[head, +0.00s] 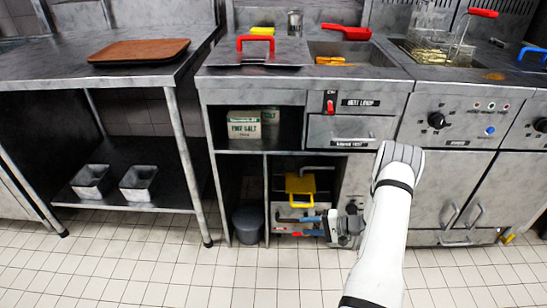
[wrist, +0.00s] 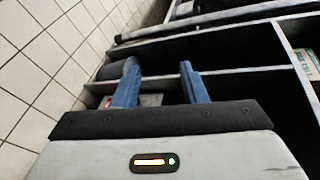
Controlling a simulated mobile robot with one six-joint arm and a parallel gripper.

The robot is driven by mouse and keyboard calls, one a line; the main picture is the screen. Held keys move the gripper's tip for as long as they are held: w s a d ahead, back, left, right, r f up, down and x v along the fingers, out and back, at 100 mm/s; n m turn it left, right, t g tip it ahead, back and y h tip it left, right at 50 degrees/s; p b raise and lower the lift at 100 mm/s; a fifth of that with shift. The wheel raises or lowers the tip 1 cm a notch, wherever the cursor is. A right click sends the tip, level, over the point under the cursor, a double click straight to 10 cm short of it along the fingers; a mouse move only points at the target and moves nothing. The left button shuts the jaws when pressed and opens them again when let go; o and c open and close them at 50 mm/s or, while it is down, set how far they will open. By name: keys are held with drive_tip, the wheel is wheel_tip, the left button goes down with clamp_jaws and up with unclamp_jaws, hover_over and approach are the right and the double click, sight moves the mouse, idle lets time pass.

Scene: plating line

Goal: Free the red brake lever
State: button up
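A small red piece (head: 297,234), which may be the brake lever, shows low in the open bay under the counter. It lies close to the lower finger of my gripper (head: 290,226). In the wrist view a red bit (wrist: 106,101) shows beside the left finger, in front of a pale surface. My gripper's two blue fingers (wrist: 158,68) stand apart with nothing visible held between them. A yellow object (head: 300,184) sits just above the fingers in the bay. My fingers and wrist partly hide the red piece, so its full shape and any contact cannot be told.
A grey bucket (head: 247,224) stands left of the bay. Metal dividers and a shelf edge (wrist: 245,72) bound the space around my gripper. A red switch (head: 331,103) is on the panel above. The tiled floor (head: 130,265) in front is clear.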

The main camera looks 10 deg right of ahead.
drive_tip(key=s+a+r+n+g+h+p, duration=0.15)
drive_tip(key=a+r+p, duration=0.25)
drive_tip(key=r, duration=0.7)
drive_tip(key=s+a+r+n+g+h+p, duration=0.1)
drive_tip(key=s+a+r+n+g+p, duration=0.2)
drive_tip(key=r, duration=0.7)
drive_tip(key=s+a+r+n+g+h+p, duration=0.1)
drive_tip(key=a+r+g+p, duration=0.3)
drive_tip(key=r, duration=0.7)
drive_tip(key=s+a+r+n+t+h+p, duration=0.1)
drive_tip(key=s+r+h+p, duration=0.2)
drive_tip(key=r, duration=0.7)
drive_tip(key=s+a+r+t+h+p, duration=0.1)
drive_tip(key=s+r+h+p, duration=0.2)
drive_tip(key=s+r+p, duration=0.4)
drive_tip(key=s+a+r+n+t+h+p, duration=0.1)
drive_tip(key=s+r+t+h+p, duration=0.1)
drive_tip(key=s+r+p, duration=0.4)
drive_tip(key=s+r+h, duration=0.1)
drive_tip(key=s+r, duration=0.2)
drive_tip(key=r, duration=0.4)
drive_tip(key=shift+s+a+n, duration=0.15)
drive_tip(key=shift+n, duration=0.2)
